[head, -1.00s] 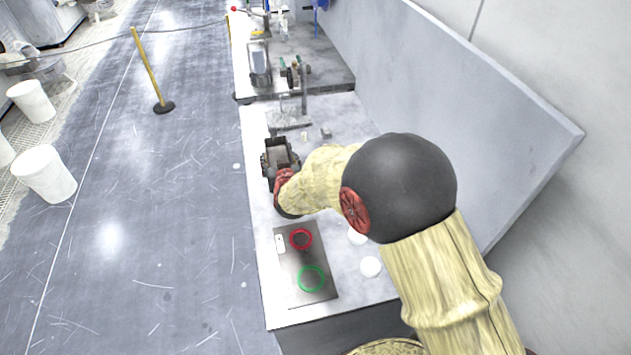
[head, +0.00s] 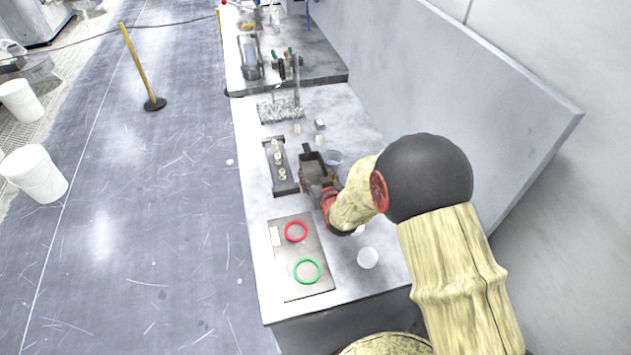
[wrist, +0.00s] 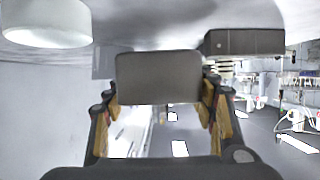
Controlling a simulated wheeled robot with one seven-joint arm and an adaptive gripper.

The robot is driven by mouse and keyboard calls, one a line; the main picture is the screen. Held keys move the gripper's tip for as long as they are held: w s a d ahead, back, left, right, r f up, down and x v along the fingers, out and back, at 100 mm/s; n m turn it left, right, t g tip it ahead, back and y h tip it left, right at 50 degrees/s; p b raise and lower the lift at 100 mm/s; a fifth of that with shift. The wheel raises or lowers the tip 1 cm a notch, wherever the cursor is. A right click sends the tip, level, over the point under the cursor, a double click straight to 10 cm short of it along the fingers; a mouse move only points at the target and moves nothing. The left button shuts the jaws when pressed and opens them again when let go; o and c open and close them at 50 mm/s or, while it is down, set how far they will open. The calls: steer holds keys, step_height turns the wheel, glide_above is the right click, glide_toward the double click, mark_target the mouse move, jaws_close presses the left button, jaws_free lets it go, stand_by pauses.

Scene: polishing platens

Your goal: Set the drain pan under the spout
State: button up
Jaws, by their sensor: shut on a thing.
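The drain pan (head: 316,165), a small dark grey open pan, is in my gripper (head: 328,193) over the bench in the head view. In the wrist view, my gripper (wrist: 160,110) has its fingers closed on either side of a flat grey face of the pan (wrist: 157,77). The pan is beside a dark narrow tray to its left. I cannot tell whether it touches the bench. I cannot clearly make out the spout; a thin grey upright post (head: 297,82) stands farther back, beside a mottled grey slab.
The narrow tray (head: 270,160) holds several small pale pieces. A plate (head: 290,275) with red and green rings lies in front, near white discs (head: 368,258). A tall panel (head: 480,110) bounds the right.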

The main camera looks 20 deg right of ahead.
steer(key=shift+a+f, duration=0.1)
steer(key=shift+f, duration=1.15)
steer(key=shift+f+b, duration=0.15)
steer(key=shift+b, duration=0.2)
steer(key=o, duration=1)
steer(key=shift+c, duration=0.2)
